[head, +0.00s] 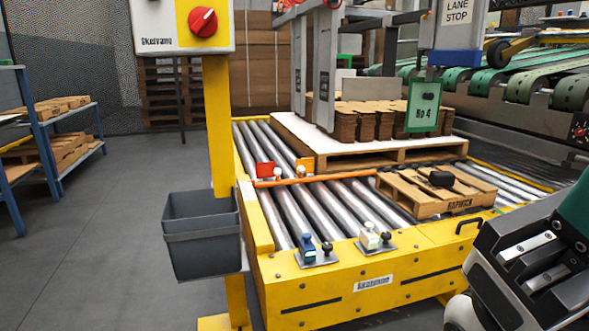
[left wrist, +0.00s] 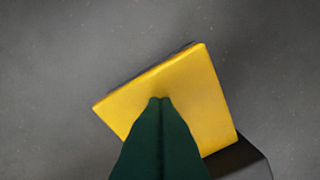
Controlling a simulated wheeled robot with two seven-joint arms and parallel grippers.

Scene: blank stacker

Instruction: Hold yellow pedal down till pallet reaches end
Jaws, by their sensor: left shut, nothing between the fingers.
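The yellow pedal (left wrist: 205,100) is a flat plate, turned askew in the left wrist view. My left gripper (left wrist: 160,98) is shut and empty, its dark green fingers reaching over the plate. The tips overlap the plate's middle; I cannot tell whether they touch or how far it is pressed. Neither the pedal nor my left gripper shows in the head view. The pallet (head: 385,159) lies on the roller conveyor, with a white sheet and brown cardboard stacks on it. My right gripper (head: 545,250) is partly in view at the lower right; its opening is unclear.
The yellow conveyor frame (head: 330,301) carries steel rollers (head: 335,205). A smaller wooden board (head: 420,200) lies at the right front. An orange bar (head: 315,180) crosses the rollers. A grey bin (head: 190,259) hangs beside the yellow post. Floor at left is clear.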

